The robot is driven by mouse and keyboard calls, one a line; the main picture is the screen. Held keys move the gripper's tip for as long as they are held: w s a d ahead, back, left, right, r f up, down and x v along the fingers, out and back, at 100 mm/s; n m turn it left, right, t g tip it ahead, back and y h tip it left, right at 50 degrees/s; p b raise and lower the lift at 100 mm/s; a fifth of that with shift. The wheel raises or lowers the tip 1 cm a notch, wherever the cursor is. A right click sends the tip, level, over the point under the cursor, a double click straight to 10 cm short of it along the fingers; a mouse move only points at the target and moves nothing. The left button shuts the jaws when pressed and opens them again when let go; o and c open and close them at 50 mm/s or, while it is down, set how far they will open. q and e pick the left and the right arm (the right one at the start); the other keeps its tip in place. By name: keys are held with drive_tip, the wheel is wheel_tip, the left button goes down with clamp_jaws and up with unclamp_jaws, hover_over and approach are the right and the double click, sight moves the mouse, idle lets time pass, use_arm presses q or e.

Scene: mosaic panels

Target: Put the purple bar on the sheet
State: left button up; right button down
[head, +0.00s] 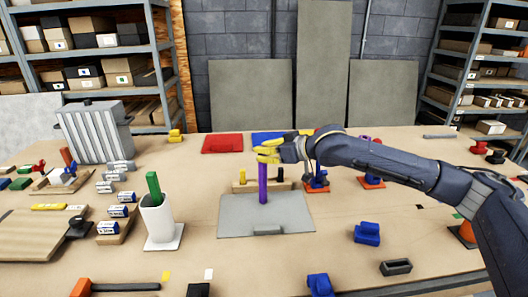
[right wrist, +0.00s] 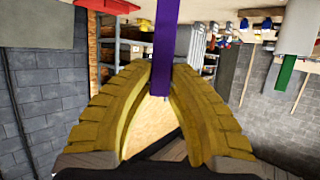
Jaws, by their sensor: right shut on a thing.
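The purple bar (head: 263,184) is upright in the head view, with its lower end over the grey sheet (head: 288,214). I cannot tell whether that end touches the sheet. My right gripper (head: 268,151), with yellow fingers, is shut on the bar's upper part. In the right wrist view the bar (right wrist: 166,45) runs between the fingertips of the gripper (right wrist: 160,80). The sheet lies flat on the table with a small grey block at its front edge. My left gripper is not in view.
A white holder with a green bar (head: 153,185) stands left of the sheet. A wooden rack (head: 243,187) with small pegs stands behind it. Red (head: 223,143) and blue panels lie at the back.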

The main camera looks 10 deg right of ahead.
drive_tip(key=c, duration=1.4)
unclamp_jaws()
drive_tip(key=shift+f, duration=0.1)
drive_tip(key=v, duration=1.2)
